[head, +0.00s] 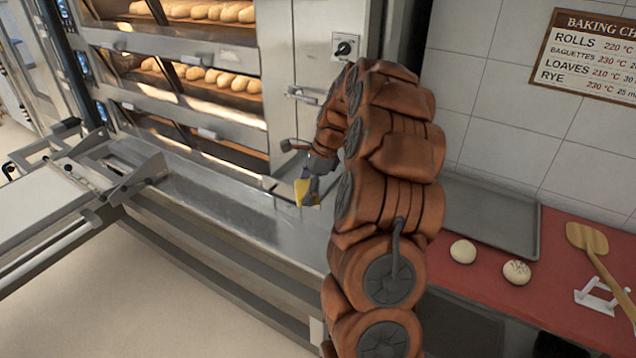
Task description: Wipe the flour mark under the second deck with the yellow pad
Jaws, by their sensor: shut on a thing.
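The yellow pad (301,193) is small in the head view, just above or at the steel ledge in front of the ovens, near their right end. My gripper (310,187) is shut on the pad; my arm comes down from the right and partly hides it. I cannot tell whether the pad touches any surface. The second deck (205,80) is lit and holds several loaves behind its glass. I cannot make out a flour mark on the front below it.
A loader table (50,215) juts out at the left. A steel control panel with a knob (344,47) stands right of the decks. A red counter (540,285) at the right bears a tray (490,222), dough balls (463,252) and a wooden paddle (590,240).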

